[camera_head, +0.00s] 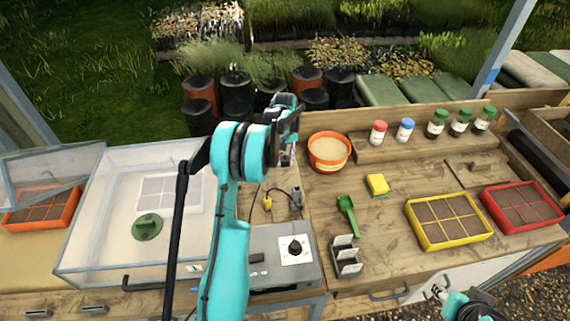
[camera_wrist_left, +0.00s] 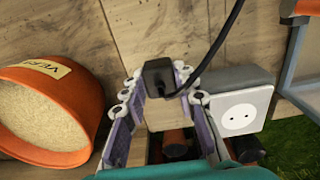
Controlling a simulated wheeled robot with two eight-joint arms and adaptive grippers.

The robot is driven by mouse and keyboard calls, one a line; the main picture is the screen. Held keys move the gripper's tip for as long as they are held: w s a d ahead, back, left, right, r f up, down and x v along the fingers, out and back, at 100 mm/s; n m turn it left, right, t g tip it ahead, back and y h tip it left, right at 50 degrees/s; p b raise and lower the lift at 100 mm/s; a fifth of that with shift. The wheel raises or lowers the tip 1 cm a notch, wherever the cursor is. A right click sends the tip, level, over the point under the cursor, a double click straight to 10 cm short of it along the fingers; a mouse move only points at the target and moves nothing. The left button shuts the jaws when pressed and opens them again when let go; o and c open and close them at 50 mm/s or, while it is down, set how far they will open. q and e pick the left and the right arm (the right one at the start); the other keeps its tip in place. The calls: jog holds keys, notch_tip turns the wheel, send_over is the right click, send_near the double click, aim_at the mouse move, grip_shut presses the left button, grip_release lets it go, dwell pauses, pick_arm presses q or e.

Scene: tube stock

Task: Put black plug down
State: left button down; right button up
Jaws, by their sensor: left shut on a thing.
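The black plug (camera_wrist_left: 158,74) sits between the fingertips of my left gripper (camera_wrist_left: 160,92) in the left wrist view, with its black cable (camera_wrist_left: 216,42) curving up and away. The gripper is shut on it. In the head view my left gripper (camera_head: 289,145) is above the bench, left of the orange pot, and largely hides the plug. A white socket plate (camera_wrist_left: 240,114) on a grey box is beside the right finger in the wrist view. My right gripper (camera_head: 440,292) is partly in view at the lower right; its jaw state is unclear.
The orange pot (camera_head: 329,152) stands close to my left gripper. A yellow plug (camera_head: 267,203) and a control box with a knob (camera_head: 294,247) are nearer. A green scoop (camera_head: 347,214), yellow sponge (camera_head: 377,184) and yellow tray (camera_head: 449,221) lie to the right. A clear case (camera_head: 81,222) is left.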

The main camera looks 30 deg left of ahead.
aim_at(285, 164)
pick_arm(q)
notch_tip(285, 164, down, 2)
jog(key=shift+f, duration=0.2)
jog(key=shift+f+b, duration=0.55)
jog(key=shift+b, duration=0.1)
jog(key=c, duration=1.2)
grip_release()
